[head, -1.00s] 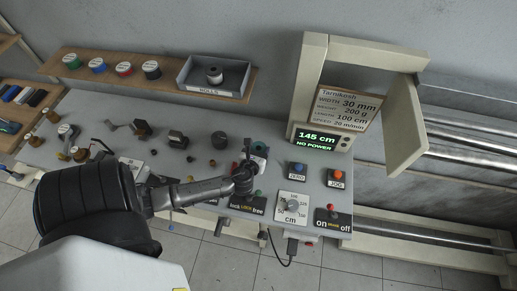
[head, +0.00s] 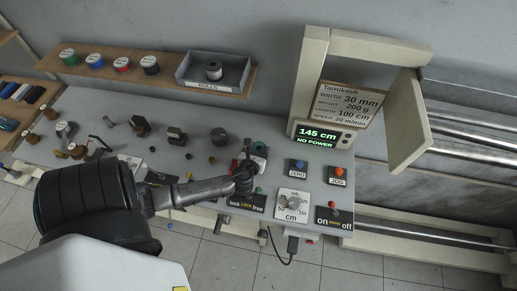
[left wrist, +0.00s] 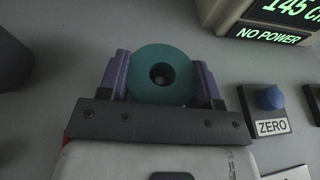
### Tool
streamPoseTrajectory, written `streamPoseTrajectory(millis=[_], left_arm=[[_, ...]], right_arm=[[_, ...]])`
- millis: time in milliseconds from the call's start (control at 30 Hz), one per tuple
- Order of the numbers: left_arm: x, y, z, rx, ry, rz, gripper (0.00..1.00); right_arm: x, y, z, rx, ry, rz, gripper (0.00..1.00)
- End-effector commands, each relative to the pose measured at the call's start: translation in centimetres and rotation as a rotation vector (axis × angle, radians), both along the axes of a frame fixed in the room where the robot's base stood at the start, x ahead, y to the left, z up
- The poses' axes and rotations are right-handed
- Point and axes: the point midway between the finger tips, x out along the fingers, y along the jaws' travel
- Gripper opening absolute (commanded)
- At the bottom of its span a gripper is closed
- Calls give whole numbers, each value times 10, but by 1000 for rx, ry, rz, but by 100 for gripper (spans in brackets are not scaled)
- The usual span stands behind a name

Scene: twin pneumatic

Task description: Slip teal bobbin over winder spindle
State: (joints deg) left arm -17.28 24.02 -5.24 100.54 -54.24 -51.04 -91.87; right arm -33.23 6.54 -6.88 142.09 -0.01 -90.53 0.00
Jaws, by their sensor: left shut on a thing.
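The teal bobbin (left wrist: 143,89) is a round disc with a central hole, seen face-on in the left wrist view. My left gripper (left wrist: 162,82) is shut on it, with a purple finger on each side. A small lighter spot shows inside the dark hole; I cannot tell whether it is a spindle tip. In the head view, the bobbin (head: 260,148) is partly hidden behind my left gripper (head: 249,160), over the grey bench panel left of the ZERO button. I cannot make out the winder spindle. My right gripper is not in view.
The grey panel (head: 225,175) carries several knobs and posts left of my gripper. The ZERO button (head: 298,165) and the display (head: 318,135), reading 145 cm NO POWER, stand to the right. A shelf (head: 110,72) with coloured spools and a grey rolls tray (head: 215,86) is behind.

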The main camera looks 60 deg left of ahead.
Motion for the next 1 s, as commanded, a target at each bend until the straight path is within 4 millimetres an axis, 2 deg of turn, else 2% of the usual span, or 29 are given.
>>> streamPoseTrajectory(millis=[200,233,533,833,1000], left_arm=[[0,0,-6,0,0,0,36],[0,0,-6,-1,-1,0,59],[0,0,-5,0,0,0,88],[0,0,-2,0,-1,-1,88],[0,0,19,0,-2,-1,88]], right_arm=[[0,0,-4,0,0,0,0],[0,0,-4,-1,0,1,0],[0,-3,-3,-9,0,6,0],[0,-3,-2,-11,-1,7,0],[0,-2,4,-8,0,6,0]])
